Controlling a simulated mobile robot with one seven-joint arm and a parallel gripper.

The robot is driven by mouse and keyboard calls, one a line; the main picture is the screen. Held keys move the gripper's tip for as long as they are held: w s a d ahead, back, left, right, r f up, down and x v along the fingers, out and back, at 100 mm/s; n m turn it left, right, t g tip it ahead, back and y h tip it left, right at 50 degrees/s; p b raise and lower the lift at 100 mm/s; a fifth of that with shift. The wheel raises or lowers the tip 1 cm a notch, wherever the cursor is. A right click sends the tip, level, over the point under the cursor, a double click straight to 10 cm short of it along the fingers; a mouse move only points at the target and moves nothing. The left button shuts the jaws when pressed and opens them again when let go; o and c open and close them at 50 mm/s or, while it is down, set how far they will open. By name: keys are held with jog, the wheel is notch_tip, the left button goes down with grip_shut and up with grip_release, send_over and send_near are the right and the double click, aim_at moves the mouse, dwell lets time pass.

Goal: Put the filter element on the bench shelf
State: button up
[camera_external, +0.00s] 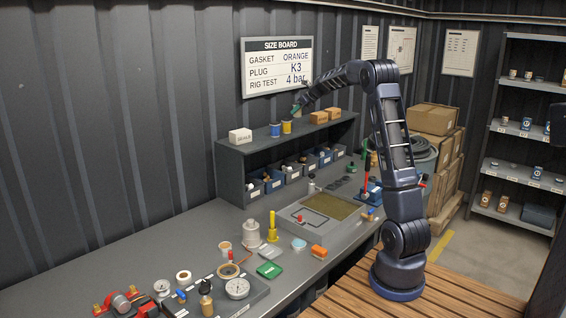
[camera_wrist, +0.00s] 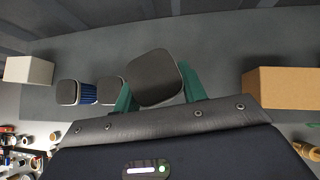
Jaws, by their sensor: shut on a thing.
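My gripper (camera_external: 299,107) is over the bench shelf (camera_external: 255,144), near its back edge. In the wrist view, the green fingers of my gripper (camera_wrist: 158,90) are shut on the filter element (camera_wrist: 155,78), which shows a dark, rounded-square end cap. Its sides are mostly hidden, and in the external view it is too small to make out clearly. I cannot tell whether it touches the shelf top, which shows as grey in the wrist view (camera_wrist: 220,65).
A white box (camera_external: 240,135), a blue item (camera_external: 275,130) and a yellow item (camera_external: 286,127) stand left of my gripper on the shelf. Cardboard boxes (camera_external: 319,117) stand to the right. Blue bins (camera_external: 273,181) sit below. The bench top (camera_external: 170,245) holds many small parts.

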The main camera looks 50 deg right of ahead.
jog(key=shift+f, duration=3.25)
jog(key=shift+f, duration=0.15)
jog(key=o, duration=1)
